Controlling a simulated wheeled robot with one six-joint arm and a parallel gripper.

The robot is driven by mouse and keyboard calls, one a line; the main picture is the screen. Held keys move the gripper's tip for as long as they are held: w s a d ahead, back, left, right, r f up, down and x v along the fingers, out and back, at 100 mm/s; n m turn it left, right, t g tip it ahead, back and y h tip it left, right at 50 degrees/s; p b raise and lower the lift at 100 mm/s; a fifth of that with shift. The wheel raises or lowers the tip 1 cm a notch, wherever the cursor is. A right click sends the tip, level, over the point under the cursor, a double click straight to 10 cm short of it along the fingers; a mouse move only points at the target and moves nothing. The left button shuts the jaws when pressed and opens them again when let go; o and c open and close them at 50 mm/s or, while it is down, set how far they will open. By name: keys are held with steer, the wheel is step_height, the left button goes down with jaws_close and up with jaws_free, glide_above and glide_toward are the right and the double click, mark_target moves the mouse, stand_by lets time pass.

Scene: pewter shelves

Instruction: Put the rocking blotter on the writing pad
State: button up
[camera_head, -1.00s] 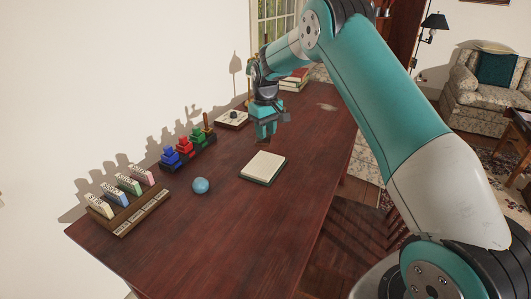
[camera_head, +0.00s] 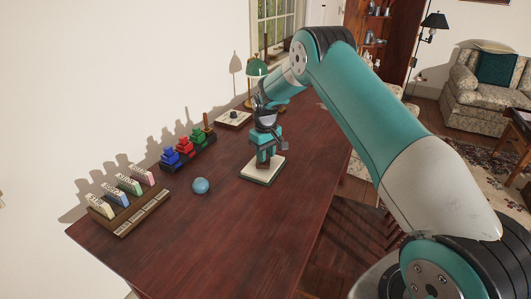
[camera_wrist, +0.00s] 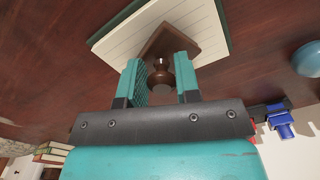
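The writing pad (camera_head: 257,176) lies on the desk, pale and lined with a dark green edge; it also shows in the wrist view (camera_wrist: 122,42). My gripper (camera_head: 264,160) is low over the pad, pointing down. The blotter's body overlaps the pad in that view. I cannot tell whether it touches the pad. In the head view the blotter is mostly hidden by the fingers.
A rack of coloured stacked pieces (camera_head: 188,150) and a card holder (camera_head: 130,205) stand along the wall side. A green lamp (camera_head: 256,68) stands at the back. The front and right of the desk are clear.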

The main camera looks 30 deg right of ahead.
steer(key=o, duration=0.4)
steer(key=shift+o, duration=0.2)
steer(key=shift+r, duration=0.5)
step_height(320, 180, up, 11)
steer(key=s+a+r+n, duration=0.1)
steer(key=s+a+r, duration=0.6)
steer(key=a, duration=0.1)
steer(key=s+a+r+n+y, duration=0.1)
steer(key=s+a, duration=0.3)
steer(key=s, duration=0.7)
steer(key=s+a+r+n+y, duration=0.1)
steer(key=s+a, duration=0.4)
steer(key=s, duration=0.6)
steer(key=s+a+r+n+y, duration=0.1)
steer(key=s+a, duration=0.4)
steer(key=s, duration=0.6)
steer(key=shift+r+n+y+b, duration=0.4)
steer(key=shift+r+y+b, duration=0.1)
steer(key=shift+y, duration=0.1)
